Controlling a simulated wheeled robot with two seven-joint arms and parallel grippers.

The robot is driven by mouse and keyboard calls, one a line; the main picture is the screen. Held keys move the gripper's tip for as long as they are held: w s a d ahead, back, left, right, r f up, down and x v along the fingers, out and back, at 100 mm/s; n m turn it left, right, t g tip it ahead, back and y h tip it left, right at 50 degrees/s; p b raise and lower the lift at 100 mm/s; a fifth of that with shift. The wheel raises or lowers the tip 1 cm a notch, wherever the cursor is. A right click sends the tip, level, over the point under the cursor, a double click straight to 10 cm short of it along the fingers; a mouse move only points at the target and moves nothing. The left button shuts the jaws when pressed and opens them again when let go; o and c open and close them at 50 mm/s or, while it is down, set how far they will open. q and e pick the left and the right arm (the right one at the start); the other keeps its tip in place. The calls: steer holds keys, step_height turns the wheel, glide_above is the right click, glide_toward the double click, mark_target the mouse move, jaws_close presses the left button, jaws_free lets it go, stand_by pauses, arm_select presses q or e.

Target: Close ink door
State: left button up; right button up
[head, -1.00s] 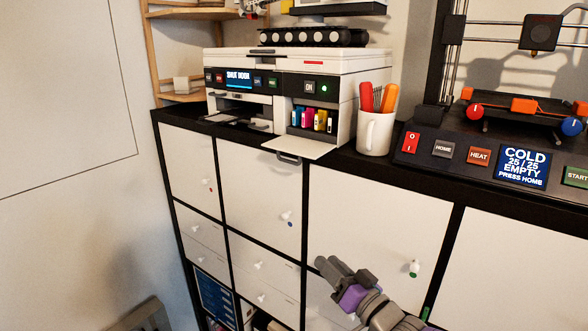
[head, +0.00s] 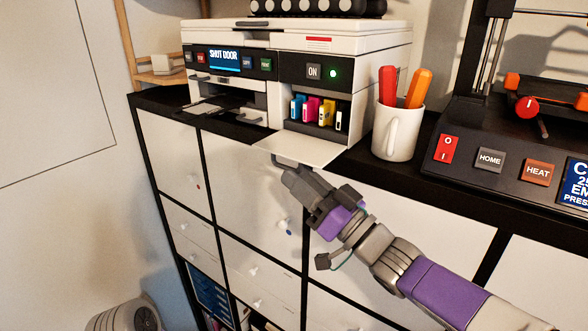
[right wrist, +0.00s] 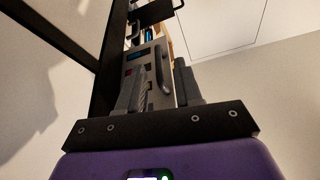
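The printer (head: 300,50) stands on top of the shelf, and its screen reads "SHUT DOOR". Its ink door (head: 298,150) is open, folded down as a white flap below the ink bay. Several colored cartridges (head: 318,112) show in the bay. A grey handle (head: 292,163) hangs at the door's underside; it also shows in the right wrist view (right wrist: 163,70). My right gripper (head: 286,172) is just below the door, pointing up at the handle. In the right wrist view its two fingers (right wrist: 161,70) are apart, with nothing held. My left gripper is not in view.
A white mug (head: 398,130) with red and orange handles stands right of the printer. A 3D printer (head: 500,150) is farther right. The black shelf top edge (head: 240,132) runs under the printer, with white cabinet doors below. A paper tray (head: 225,110) sticks out left.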

steer(key=shift+x, duration=1.15)
steer(key=shift+c, duration=0.2)
jaws_close()
